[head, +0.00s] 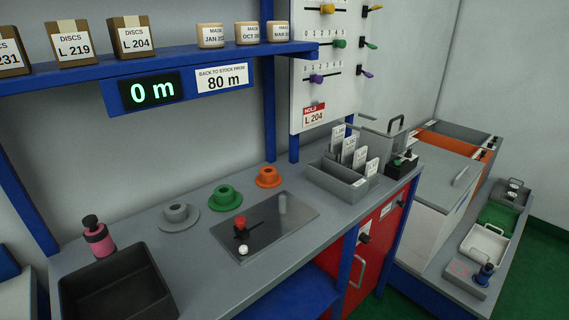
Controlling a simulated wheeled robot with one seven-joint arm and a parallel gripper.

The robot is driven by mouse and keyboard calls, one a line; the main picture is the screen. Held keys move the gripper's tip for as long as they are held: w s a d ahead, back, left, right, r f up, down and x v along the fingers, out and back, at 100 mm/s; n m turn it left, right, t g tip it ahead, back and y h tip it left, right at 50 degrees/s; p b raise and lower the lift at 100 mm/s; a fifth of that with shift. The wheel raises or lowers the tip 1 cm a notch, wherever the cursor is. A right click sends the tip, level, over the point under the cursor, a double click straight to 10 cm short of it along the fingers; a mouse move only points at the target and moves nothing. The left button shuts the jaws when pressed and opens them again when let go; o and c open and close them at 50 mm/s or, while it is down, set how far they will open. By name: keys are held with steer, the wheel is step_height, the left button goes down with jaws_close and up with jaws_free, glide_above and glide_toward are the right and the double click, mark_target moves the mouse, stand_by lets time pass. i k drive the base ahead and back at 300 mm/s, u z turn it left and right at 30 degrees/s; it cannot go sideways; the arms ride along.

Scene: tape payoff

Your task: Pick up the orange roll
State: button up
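The orange roll (267,177) sits on the grey bench top, to the right in a row of three rolls, behind the dark plate. It is a low disc with a raised round hub, and nothing covers it. A green roll (225,197) stands to its left, and a grey roll (179,215) on a round grey base is further left. My gripper does not show in the head view.
A dark plate (285,232) with a red knob (240,224) lies in front of the rolls. A grey card box (338,185) stands to the right, and a black bin (112,290) and pink bottle (98,238) to the left. A blue shelf (290,52) hangs above.

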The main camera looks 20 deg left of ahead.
mark_target(268, 177)
steer(key=i, duration=0.95)
steer(key=u, duration=2.4)
